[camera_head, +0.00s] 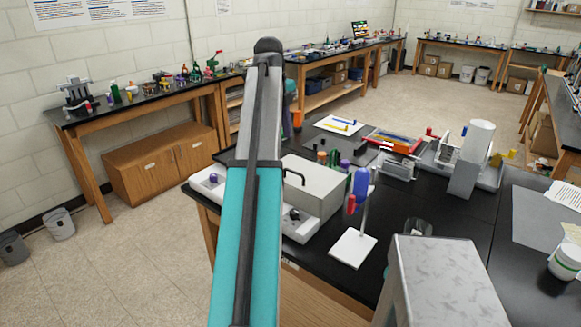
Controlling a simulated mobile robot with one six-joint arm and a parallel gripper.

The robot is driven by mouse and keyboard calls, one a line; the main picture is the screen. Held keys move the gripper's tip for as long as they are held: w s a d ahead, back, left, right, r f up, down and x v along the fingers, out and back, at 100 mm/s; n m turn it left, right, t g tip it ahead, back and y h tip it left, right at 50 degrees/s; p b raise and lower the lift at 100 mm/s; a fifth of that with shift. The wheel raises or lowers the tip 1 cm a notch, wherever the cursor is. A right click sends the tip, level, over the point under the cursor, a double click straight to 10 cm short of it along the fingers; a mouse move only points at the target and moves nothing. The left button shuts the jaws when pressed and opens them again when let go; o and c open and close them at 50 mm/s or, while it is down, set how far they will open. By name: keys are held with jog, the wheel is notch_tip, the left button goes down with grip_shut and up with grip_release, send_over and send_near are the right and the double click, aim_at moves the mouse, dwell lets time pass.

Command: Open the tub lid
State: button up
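My arm, teal and grey, rises through the middle of the view and hides part of the bench behind it. My gripper cannot be made out. A pale grey box (318,185) with a flat top and a curved black handle stands on the black bench, just right of my arm; its top looks closed. A small white round container (565,262) with a green band and a white top stands at the right edge; its top looks on. I cannot tell which of these is the tub.
A white stand (353,248) holding blue and red tools is right of the box. A large grey block (440,285) fills the front. A white cylinder (479,140) and colored trays (393,140) stand farther back. Grey mats and paper lie at right.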

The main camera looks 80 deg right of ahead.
jog(key=shift+s+r, duration=0.5)
jog(key=shift+s, duration=0.05)
jog(key=shift+f, duration=0.1)
jog(key=p, duration=0.3)
send_over(291, 181)
jog(key=shift+a+f, duration=0.1)
jog(key=shift+f, duration=6.55)
